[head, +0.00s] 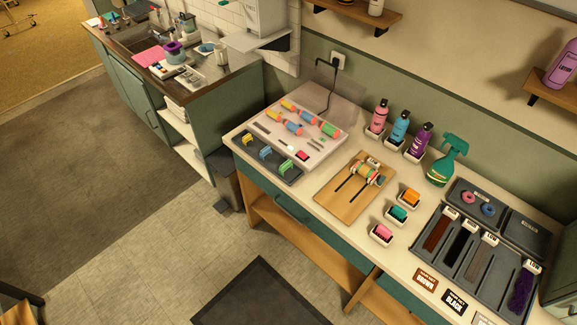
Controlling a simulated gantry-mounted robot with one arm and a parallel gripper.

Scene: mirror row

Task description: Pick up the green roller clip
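The green roller clip (286,166) sits in the dark tray (262,163) at the left front corner of the counter. It is at the right end of a row, beside a blue clip (265,152) and a yellow clip (248,139). The clips are small in this view, and their fine shape is hard to tell. My gripper is not in view.
A pale tray (318,150) of coloured rollers lies right behind the clip tray. A wooden board (338,205) with a roller on it lies to the right. Bottles, including a green spray bottle (447,160), stand along the wall. Floor lies open in front.

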